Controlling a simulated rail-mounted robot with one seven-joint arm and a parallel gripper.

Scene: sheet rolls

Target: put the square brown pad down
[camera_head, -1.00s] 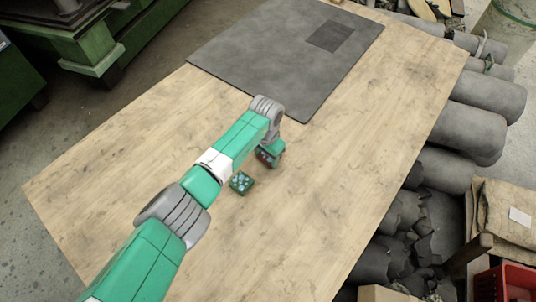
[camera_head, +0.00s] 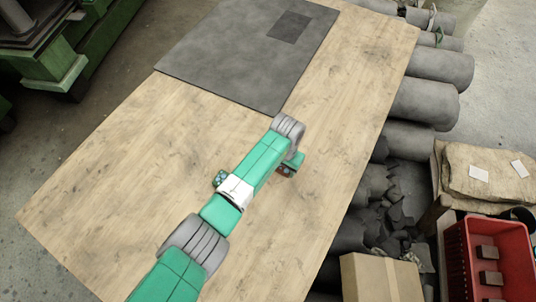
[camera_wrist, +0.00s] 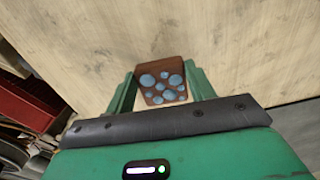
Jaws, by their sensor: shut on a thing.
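The square brown pad (camera_wrist: 163,82), with pale blue dots on its face, sits between the two green fingers of my gripper (camera_wrist: 160,72) in the wrist view. My gripper is shut on it, over bare wooden table top. In the head view my gripper (camera_head: 290,166) is near the right part of the table, and only a small brown bit of the pad (camera_head: 284,172) shows beside it. I cannot tell how high the pad is above the wood.
A green pad with pale dots (camera_head: 220,178) lies on the wooden table (camera_head: 130,170), partly behind my arm. A grey sheet (camera_head: 240,60) with a darker square patch (camera_head: 289,27) covers the far end. A red crate (camera_head: 505,240) with several brown pads stands right, beside a cardboard box (camera_head: 380,280).

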